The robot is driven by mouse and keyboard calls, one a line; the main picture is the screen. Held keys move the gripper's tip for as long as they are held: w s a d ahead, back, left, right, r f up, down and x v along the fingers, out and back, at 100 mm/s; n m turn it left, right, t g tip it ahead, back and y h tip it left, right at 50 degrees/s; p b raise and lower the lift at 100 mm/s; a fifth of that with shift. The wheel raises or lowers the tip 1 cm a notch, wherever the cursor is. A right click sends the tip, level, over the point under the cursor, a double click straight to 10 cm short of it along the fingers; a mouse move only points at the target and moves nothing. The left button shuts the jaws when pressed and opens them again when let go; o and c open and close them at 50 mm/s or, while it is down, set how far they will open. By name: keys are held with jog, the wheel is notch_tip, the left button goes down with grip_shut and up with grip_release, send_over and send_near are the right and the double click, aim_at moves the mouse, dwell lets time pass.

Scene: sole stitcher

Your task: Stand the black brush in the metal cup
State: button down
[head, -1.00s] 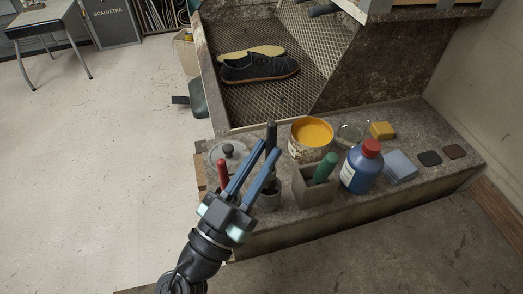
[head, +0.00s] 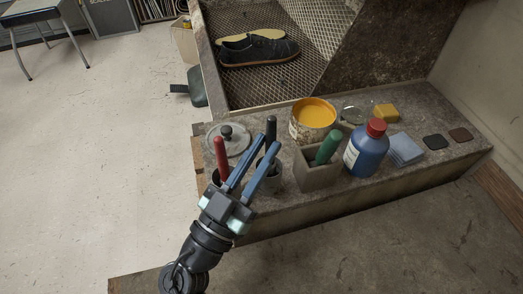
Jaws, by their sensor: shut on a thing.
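The black brush (head: 270,130) stands nearly upright between the blue fingers of my gripper (head: 267,145), which is shut on its handle. The metal cup (head: 272,181) stands on the stone ledge just behind my gripper, partly covered by the right finger. The brush's lower end lines up with the cup's mouth and seems to be inside it. My fingers hide that part, so I cannot tell how deep it is or whether it touches the bottom.
A red-handled tool (head: 221,154) stands just left of my gripper. A grey box (head: 319,177) with a green-handled tool (head: 327,146) stands close right of the cup. A yellow-filled tin (head: 314,118), blue bottle (head: 366,153) and lidded pot (head: 230,142) are on the ledge (head: 290,205).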

jog(key=c, duration=0.7)
grip_release()
notch_tip(320, 180, up, 10)
jog(key=shift+r, duration=0.1)
dwell(0.5)
